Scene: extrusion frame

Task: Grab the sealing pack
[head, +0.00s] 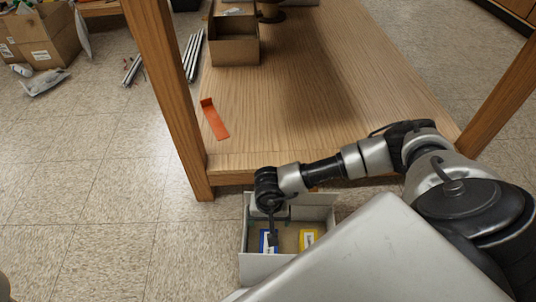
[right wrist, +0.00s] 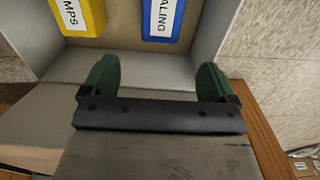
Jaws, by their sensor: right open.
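The sealing pack is a blue-edged pack with a white label reading "ALING" in the right wrist view (right wrist: 165,17), partly cut off by the frame edge. In the head view the blue pack (head: 264,243) lies in the left part of a pale open box (head: 262,268), partly covered by my gripper. A yellow pack (head: 308,239) lies to its right; its label ends in "MPS" in the wrist view (right wrist: 78,14). My right gripper (right wrist: 157,82) is open and empty, its green fingertips apart, over the box near the blue pack. My left gripper is not in view.
The box stands on the floor against the front edge of a wooden shelf unit (head: 280,120) with upright posts. An orange piece (head: 214,119) and a cardboard tray (head: 234,50) lie on the shelf. Cartons (head: 40,38) and metal bars (head: 193,55) are at the back left.

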